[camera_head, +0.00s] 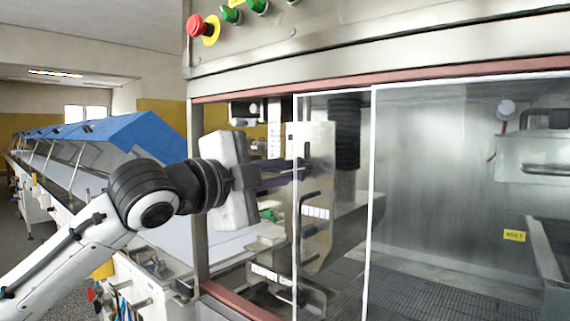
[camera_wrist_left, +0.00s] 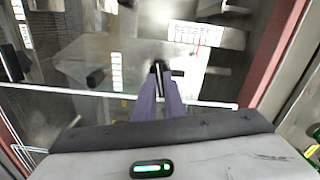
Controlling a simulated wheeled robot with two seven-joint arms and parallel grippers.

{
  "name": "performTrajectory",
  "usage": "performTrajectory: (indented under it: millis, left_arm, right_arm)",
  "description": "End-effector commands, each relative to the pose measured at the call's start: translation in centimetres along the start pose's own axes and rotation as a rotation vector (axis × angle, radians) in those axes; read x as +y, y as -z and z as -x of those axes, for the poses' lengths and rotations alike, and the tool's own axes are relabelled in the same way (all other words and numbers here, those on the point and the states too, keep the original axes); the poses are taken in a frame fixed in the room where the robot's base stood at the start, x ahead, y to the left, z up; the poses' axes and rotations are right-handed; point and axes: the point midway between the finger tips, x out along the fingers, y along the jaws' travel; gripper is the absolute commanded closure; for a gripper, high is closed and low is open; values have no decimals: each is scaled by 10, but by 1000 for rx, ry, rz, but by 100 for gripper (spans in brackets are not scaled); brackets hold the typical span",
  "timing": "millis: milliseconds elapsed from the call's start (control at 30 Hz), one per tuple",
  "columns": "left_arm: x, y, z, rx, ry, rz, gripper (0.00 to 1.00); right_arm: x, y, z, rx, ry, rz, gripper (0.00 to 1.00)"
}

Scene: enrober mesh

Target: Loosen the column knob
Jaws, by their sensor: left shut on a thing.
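My left gripper (camera_head: 300,174) reaches from the left into the open side of the steel machine. Its two dark purple fingers point at a metal plate on the column (camera_head: 317,190). In the left wrist view the fingers (camera_wrist_left: 159,82) are close together on a small dark piece with a bright metal part, which appears to be the column knob (camera_wrist_left: 158,68). The fingers hide most of the knob, and its turn cannot be read. My right gripper is in neither view.
White-edged clear panels (camera_head: 371,200) stand right of the gripper. A black handle (camera_head: 309,195) is just below the fingers. The red frame (camera_head: 235,303) edges the opening. A blue-covered conveyor (camera_head: 135,130) is behind my arm.

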Motion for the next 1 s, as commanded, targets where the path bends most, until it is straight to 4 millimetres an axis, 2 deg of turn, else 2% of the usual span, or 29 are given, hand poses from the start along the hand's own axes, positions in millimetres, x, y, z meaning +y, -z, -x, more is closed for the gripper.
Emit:
performTrajectory:
  millis: [133,167,267,533,667,767,1000]
  left_arm:
    - [0,0,0,0,0,0,100]
    - [0,0,0,0,0,0,89]
    - [0,0,0,0,1,-1,72]
    - [0,0,0,0,1,-3,72]
    - [0,-1,8,-1,2,-3,72]
    - [1,-1,23,-1,2,-4,72]
    - [1,-2,71,-1,3,-5,72]
  right_arm:
    - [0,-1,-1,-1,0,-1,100]
    - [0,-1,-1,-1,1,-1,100]
    - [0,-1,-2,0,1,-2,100]
    - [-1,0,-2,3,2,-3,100]
    - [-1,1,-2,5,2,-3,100]
    - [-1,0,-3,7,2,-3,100]
    - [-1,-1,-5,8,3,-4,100]
